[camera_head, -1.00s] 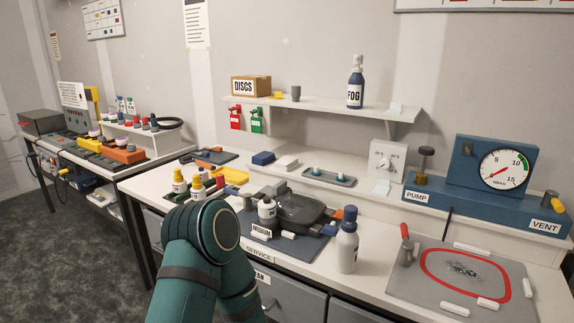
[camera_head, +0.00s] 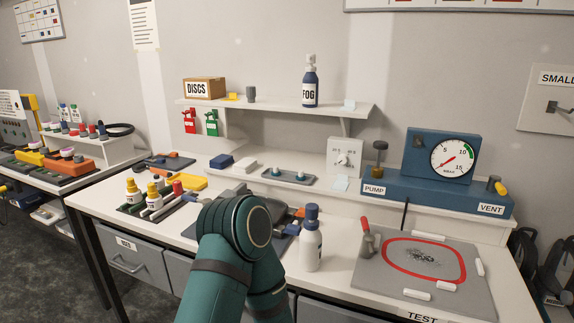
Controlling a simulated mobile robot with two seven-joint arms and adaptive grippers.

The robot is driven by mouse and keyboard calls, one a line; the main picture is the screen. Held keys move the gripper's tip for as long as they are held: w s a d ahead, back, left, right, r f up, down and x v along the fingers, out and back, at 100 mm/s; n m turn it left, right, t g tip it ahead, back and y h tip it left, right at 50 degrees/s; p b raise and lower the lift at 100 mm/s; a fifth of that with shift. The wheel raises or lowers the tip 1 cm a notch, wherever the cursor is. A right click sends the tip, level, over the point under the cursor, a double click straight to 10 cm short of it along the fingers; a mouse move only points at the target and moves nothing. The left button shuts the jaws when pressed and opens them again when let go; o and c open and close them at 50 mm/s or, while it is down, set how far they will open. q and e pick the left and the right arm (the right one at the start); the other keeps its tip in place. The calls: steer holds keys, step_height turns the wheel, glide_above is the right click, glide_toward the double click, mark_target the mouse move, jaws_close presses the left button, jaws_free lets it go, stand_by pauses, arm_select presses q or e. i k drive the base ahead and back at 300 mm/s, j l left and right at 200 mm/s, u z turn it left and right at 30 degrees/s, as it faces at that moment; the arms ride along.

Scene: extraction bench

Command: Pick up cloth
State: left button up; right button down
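No thing is clearly marked as the cloth. One of my teal arms rises from the bottom middle and covers part of the service area. Neither of my grippers shows.
A white spray bottle (camera_head: 311,240) stands just right of my arm. A grey test mat (camera_head: 376,272) with a red ring lies at the right, with a red-handled tool (camera_head: 368,238). The pump gauge box (camera_head: 442,158) stands behind. Dropper bottles (camera_head: 133,190) stand at left.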

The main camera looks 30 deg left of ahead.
mark_target(246, 165)
steer(key=j+z, duration=0.35)
steer(key=k+j+z, duration=0.1)
steer(key=j+z, duration=0.25)
steer(key=j, duration=0.15)
steer(key=k+j+z, duration=0.1)
steer(key=j, duration=0.25)
steer(key=k+j+z, duration=0.1)
steer(key=j, duration=0.2)
steer(key=k+j+z, duration=0.1)
steer(key=j, duration=0.2)
steer(key=k+j, duration=0.1)
steer(key=j, duration=0.2)
steer(key=k+j, duration=0.15)
steer(key=j, duration=0.2)
steer(key=k+j+z, duration=0.1)
steer(key=j, duration=0.2)
